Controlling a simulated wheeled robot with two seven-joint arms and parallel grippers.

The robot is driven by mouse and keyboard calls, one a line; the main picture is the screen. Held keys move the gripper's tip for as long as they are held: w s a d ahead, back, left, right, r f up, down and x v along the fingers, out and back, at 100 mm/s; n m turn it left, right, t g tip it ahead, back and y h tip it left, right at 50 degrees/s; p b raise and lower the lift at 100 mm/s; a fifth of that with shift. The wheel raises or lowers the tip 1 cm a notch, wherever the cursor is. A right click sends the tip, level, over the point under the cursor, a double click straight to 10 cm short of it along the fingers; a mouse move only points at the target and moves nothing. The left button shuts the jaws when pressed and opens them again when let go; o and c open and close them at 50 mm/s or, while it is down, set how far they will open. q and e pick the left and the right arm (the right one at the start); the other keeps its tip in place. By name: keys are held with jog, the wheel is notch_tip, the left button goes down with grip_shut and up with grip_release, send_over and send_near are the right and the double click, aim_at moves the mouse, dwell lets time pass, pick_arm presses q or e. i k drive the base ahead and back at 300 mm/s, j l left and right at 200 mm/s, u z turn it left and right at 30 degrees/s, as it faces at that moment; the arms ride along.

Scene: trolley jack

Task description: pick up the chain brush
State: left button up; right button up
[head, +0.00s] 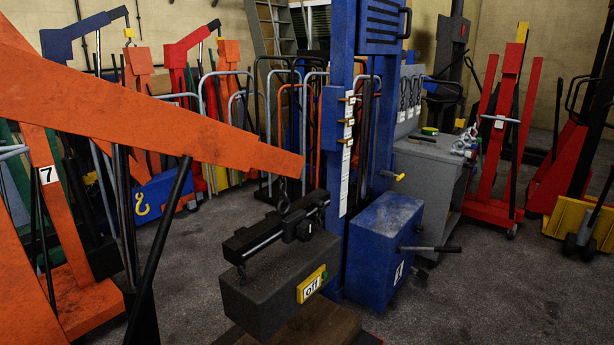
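I cannot make out the chain brush for certain. A small dark object with a yellow-green part (429,131) lies on top of the grey cabinet (432,165), right of the blue post. Another thin dark item (421,138) lies just in front of it. Both are too small to tell whether either is a brush. Neither of my grippers shows in the head view.
An orange crane arm (150,110) crosses the left, with a grey block (275,285) below its tip. A blue lift (385,245) partly blocks the cabinet. Shiny metal pieces (464,146) lie at the cabinet's right. Floor (480,290) at front right is clear.

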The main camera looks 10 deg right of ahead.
aim_at(413, 139)
jog(key=i+l+z, duration=0.15)
jog(key=i+l, duration=0.5)
jog(key=l, duration=0.15)
jog(key=i+l+z, duration=0.1)
jog(key=i+l, duration=0.6)
jog(key=i+l+z, duration=0.15)
jog(key=i+l, duration=0.55)
jog(key=i+l+z, duration=0.15)
jog(key=i+l, duration=0.65)
jog(key=i+l+u, duration=0.1)
jog(key=l, duration=0.2)
